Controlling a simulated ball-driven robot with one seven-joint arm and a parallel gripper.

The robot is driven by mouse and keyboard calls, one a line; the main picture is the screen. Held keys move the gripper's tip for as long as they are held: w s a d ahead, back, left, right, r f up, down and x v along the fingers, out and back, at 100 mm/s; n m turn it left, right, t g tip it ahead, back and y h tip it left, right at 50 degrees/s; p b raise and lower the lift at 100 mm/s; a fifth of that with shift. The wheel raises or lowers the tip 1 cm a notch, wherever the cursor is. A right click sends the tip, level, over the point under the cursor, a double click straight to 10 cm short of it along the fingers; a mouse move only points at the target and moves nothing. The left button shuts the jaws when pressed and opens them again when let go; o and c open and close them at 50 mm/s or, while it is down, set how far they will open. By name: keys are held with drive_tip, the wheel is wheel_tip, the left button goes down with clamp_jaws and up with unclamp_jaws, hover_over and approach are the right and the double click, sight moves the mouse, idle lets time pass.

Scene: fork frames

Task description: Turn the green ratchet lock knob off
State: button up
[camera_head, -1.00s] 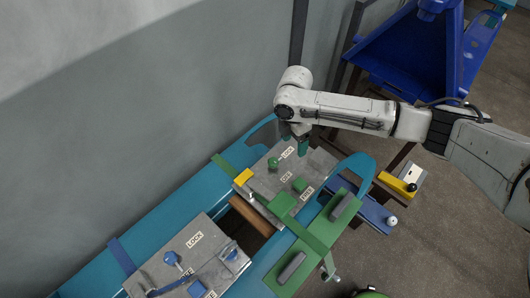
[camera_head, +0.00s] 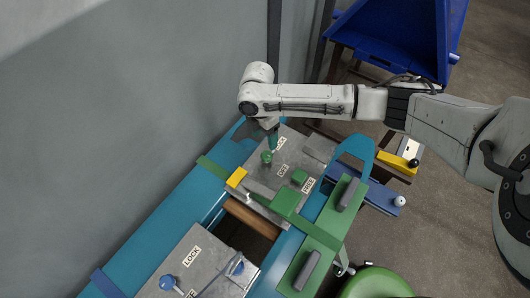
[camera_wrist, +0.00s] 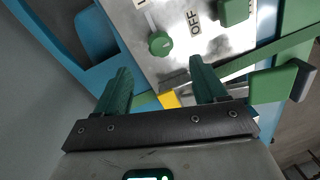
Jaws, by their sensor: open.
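The green ratchet lock knob (camera_head: 266,157) stands on a grey metal panel (camera_head: 262,187) with LOCK, OFF and FREE labels. In the wrist view the round green knob (camera_wrist: 160,43) sits ahead of my gripper, beyond and between the fingertips, near the OFF label (camera_wrist: 194,20). Its exact setting is hard to read. My gripper (camera_wrist: 163,80) is open, with two green fingers and nothing between them. In the head view my gripper (camera_head: 272,137) hangs just above and behind the knob, apart from it as far as I can tell.
A green block (camera_head: 300,177) and a yellow block (camera_head: 236,178) sit on the panel's edges. A second panel (camera_head: 193,262) with a blue knob (camera_head: 168,283) is in front. A wall bounds the left.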

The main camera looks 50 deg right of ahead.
sight(267, 154)
drive_tip(key=f, duration=0.6)
drive_tip(key=s+f, duration=0.1)
drive_tip(key=f, duration=0.2)
drive_tip(key=shift+a, duration=0.1)
drive_tip(key=shift+r, duration=0.1)
drive_tip(key=c, duration=1.1)
